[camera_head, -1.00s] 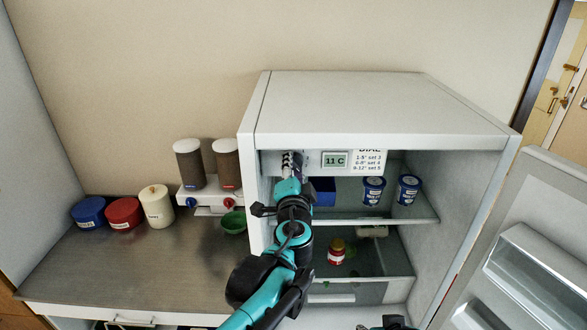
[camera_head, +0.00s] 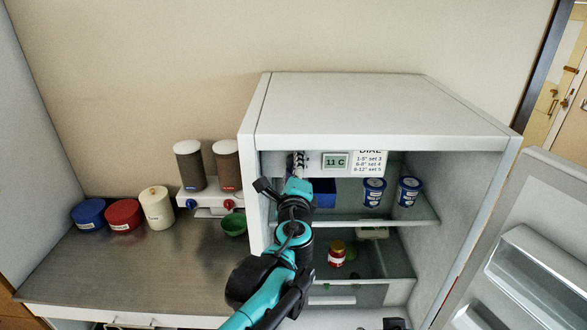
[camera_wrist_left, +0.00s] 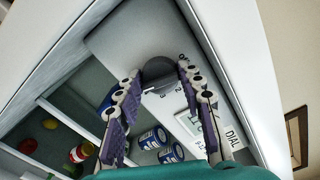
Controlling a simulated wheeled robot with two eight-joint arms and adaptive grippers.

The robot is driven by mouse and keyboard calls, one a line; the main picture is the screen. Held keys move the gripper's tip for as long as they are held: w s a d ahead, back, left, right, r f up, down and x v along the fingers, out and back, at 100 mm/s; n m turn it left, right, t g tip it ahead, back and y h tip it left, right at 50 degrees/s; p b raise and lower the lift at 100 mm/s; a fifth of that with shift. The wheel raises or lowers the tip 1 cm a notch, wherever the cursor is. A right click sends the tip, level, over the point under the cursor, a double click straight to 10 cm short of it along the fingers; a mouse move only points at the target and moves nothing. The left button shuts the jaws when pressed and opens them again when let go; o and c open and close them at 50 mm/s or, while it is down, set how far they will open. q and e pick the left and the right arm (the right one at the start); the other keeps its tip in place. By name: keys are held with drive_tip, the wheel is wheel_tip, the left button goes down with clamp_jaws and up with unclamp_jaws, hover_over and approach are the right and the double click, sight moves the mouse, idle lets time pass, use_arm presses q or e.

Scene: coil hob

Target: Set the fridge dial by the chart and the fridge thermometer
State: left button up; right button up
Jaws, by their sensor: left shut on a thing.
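The fridge stands open, with a thermometer display (camera_head: 335,161) reading 11 C on its upper inner panel. The chart (camera_head: 370,162) beside it, headed DIAL, reads 1-5° set 3, 6-8° set 4 and 9-12° set 5. My left gripper (camera_head: 299,160) is at the panel, left of the display. In the left wrist view its fingers (camera_wrist_left: 160,75) are shut on the round grey dial (camera_wrist_left: 158,70), one on each side. The dial's setting cannot be read. Only a dark piece, perhaps of my right gripper (camera_head: 396,323), shows at the bottom edge.
Blue-labelled tubs (camera_head: 373,191) and a blue box (camera_head: 323,192) stand on the upper shelf, a red jar (camera_head: 337,253) below. The open door (camera_head: 530,260) is at right. Canisters (camera_head: 158,207), a dispenser (camera_head: 215,200) and a green bowl (camera_head: 233,223) are on the counter.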

use_arm(q)
drive_tip(key=shift+m, duration=0.6)
drive_tip(key=shift+f, duration=0.1)
drive_tip(key=o, duration=1.2)
drive_tip(key=shift+c, duration=0.2)
drive_tip(key=shift+s, duration=0.1)
drive_tip(key=s, duration=1.2)
